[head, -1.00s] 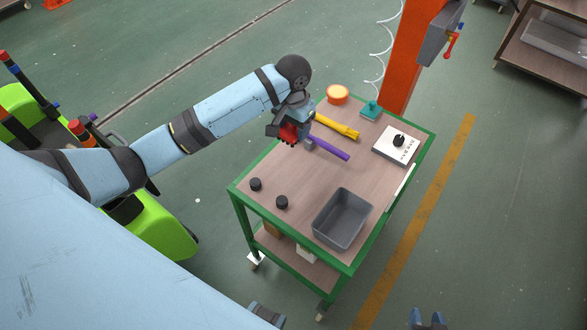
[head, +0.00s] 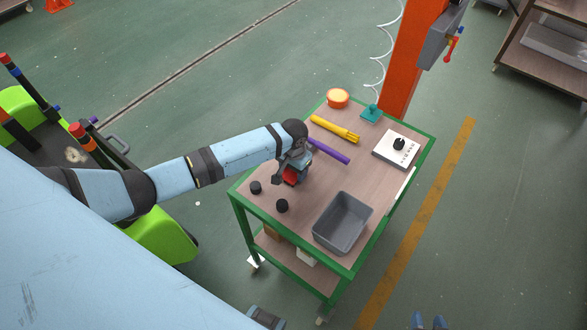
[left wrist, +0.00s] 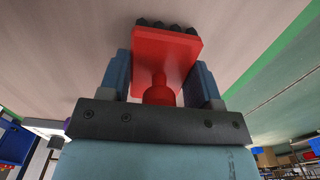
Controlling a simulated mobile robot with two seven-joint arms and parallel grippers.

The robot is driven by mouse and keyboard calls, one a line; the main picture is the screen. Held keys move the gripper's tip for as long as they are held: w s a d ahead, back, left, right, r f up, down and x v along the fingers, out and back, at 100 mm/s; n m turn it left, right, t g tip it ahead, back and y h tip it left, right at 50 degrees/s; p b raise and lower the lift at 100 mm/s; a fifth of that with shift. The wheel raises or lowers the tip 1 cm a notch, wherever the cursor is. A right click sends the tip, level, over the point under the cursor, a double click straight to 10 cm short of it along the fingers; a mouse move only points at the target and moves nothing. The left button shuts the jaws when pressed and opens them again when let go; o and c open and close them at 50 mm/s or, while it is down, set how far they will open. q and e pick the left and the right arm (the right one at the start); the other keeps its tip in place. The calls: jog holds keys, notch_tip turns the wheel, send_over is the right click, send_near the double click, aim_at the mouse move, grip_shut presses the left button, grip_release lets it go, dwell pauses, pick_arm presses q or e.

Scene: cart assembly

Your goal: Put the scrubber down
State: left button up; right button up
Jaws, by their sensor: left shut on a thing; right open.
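The scrubber (head: 290,178) is a red block with a red knob and a row of black bristles along its far edge. It also shows large in the left wrist view (left wrist: 165,52). My left gripper (left wrist: 160,85) is shut on the scrubber's knob, a blue finger on each side. In the head view my left gripper (head: 291,171) is low over the near-left part of the cart top (head: 308,205). I cannot tell whether the bristles touch the surface. My right gripper (head: 428,321) shows only its blue fingertips, apart and empty, at the bottom edge.
Two black knobs (head: 282,206) and a grey bin (head: 342,222) are near the scrubber. A purple rod (head: 330,152), yellow tool (head: 335,130), orange disc (head: 338,98), teal object (head: 371,112) and white box (head: 397,148) lie farther back. An orange post (head: 403,60) stands behind.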

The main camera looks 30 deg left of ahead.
pick_arm(q)
jog(key=shift+f, duration=0.15)
jog(key=o, duration=1)
jog(key=shift+c, duration=0.2)
notch_tip(320, 180, up, 12)
jog(key=shift+r, duration=0.2)
